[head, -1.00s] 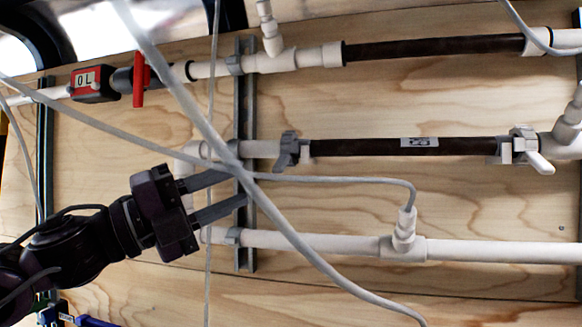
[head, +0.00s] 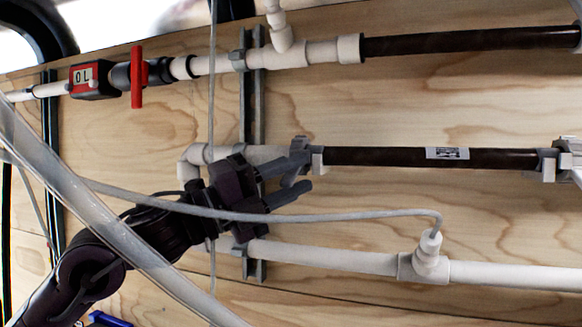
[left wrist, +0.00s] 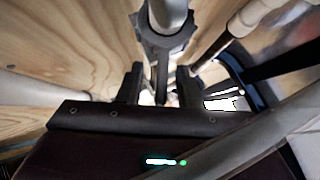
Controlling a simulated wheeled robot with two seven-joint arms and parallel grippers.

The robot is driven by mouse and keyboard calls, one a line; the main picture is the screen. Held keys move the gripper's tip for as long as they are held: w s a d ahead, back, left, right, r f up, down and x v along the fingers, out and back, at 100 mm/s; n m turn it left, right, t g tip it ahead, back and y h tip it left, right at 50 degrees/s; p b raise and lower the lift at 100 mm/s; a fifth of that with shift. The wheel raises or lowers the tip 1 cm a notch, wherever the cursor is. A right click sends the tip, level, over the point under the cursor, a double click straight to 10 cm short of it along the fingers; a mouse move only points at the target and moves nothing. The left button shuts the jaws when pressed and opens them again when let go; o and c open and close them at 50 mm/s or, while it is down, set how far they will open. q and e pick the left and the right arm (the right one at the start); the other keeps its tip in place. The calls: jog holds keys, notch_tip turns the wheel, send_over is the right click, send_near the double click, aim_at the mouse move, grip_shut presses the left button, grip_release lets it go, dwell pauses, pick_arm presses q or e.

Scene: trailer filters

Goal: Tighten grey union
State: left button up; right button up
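The grey union (head: 300,146) sits at the left end of the dark filter tube (head: 385,156) in the middle pipe run. In the left wrist view, the union (left wrist: 181,42) is a grey ring around a pale pipe, with a narrow grey part (left wrist: 162,82) extending from it between the fingers. My left gripper (head: 306,177) is at the union's lower side, its fingers apart, the upper one overlapping the union in view. It also shows in the left wrist view (left wrist: 160,78), open with a gap either side of the narrow part. Contact cannot be told. My right gripper is out of view.
A grey cable (head: 330,216) runs across in front of my arm, and a thick translucent hose (head: 90,220) crosses at the left. A white pipe (head: 330,257) runs below. A red valve handle (head: 137,78) is on the upper pipe. Plywood backs everything.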

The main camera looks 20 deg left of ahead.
pick_arm(q)
jog(key=shift+s, duration=0.1)
jog(key=c, duration=0.6)
grip_shut()
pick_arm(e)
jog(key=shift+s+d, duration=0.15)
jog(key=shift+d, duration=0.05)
pick_arm(q)
jog(key=shift+r, duration=0.1)
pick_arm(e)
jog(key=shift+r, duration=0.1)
